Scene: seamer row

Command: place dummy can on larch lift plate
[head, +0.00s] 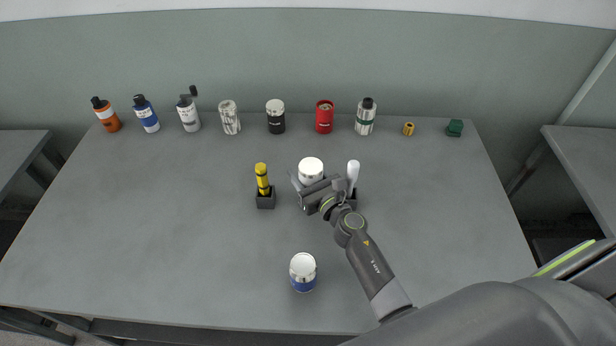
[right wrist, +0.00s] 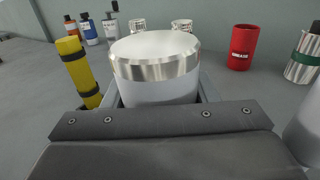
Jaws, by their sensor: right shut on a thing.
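My right gripper (head: 316,185) is shut on a white can (head: 311,168) near the middle of the table. In the right wrist view the can (right wrist: 155,65) is upright, with a bright metal rim and a pale body between the fingers. Its lower part is hidden by the gripper, so I cannot tell what is under it. A second can (head: 303,270), with a white top and blue band, stands alone nearer the front edge. No label shows which one is the dummy can. I cannot make out the larch lift plate. My left gripper is out of view.
A yellow tool (head: 262,178) stands in a dark holder (head: 266,201) left of the gripper. A white-handled tool (head: 353,172) stands close on its right. Bottles and cans, including a red can (head: 324,117), line the back. The left and front right of the table are clear.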

